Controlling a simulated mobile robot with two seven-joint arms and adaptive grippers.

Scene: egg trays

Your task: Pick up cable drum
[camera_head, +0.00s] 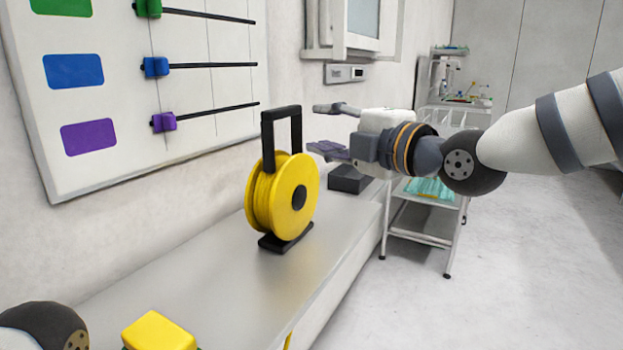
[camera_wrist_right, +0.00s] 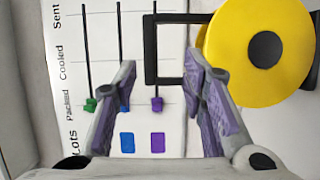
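The cable drum (camera_head: 288,196) is a yellow reel with a black hub, a black base and a tall black handle (camera_head: 282,128). It stands upright on the grey bench. My right gripper (camera_head: 320,128) is open, just right of the handle in the head view, its fingers pointing left. In the right wrist view the drum (camera_wrist_right: 255,50) is at the upper right, and the handle (camera_wrist_right: 150,50) shows beyond and between the spread purple fingertips of the right gripper (camera_wrist_right: 160,75). Nothing is between the fingers. My left gripper is not in view; only a dark part of my left arm shows at lower left.
A grey bench (camera_head: 200,285) runs along the wall. A yellow block (camera_head: 158,332) is at its near end, and a dark box (camera_head: 348,180) is behind the drum. A wall board (camera_head: 95,110) with coloured sliders hangs left. A white cart (camera_head: 425,238) stands right of the bench.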

